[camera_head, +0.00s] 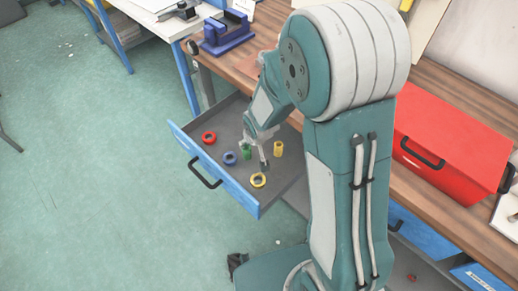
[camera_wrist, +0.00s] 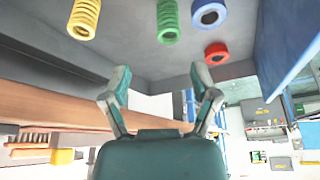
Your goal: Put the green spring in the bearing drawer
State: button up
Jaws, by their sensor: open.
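The green spring (camera_head: 246,153) stands in the open blue-fronted drawer (camera_head: 238,188), between the blue ring (camera_head: 230,157) and my gripper (camera_head: 262,160). My gripper is low over the drawer, just right of the green spring in the head view. In the wrist view the green spring (camera_wrist: 168,22) is at the top, beyond the fingertips and apart from them. My gripper (camera_wrist: 163,80) is open there with nothing between its fingers.
The wooden workbench (camera_head: 440,140) is above the drawer, with a red toolbox (camera_head: 450,145) on it and a blue vise (camera_head: 227,33) at its far end. Another blue drawer front (camera_head: 415,233) is at the lower right. The green floor left of the drawer is clear.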

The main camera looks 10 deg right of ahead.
jog(key=s+d+r+m, duration=0.1)
jog(key=s+d+r, duration=0.25)
jog(key=r, duration=0.55)
jog(key=s+d+r, duration=0.2)
jog(key=s+r, duration=0.3)
jog(key=r, duration=0.4)
jog(key=s+r, duration=0.3)
jog(key=s, duration=0.3)
jog(key=s+d+r+t, duration=0.1)
jog(key=s+r, duration=0.3)
jog(key=s, duration=0.3)
jog(key=shift+d+r+m+h, duration=0.2)
jog(key=shift+d+m+h, duration=0.1)
jog(key=shift+h, duration=0.1)
jog(key=shift+a, duration=0.1)
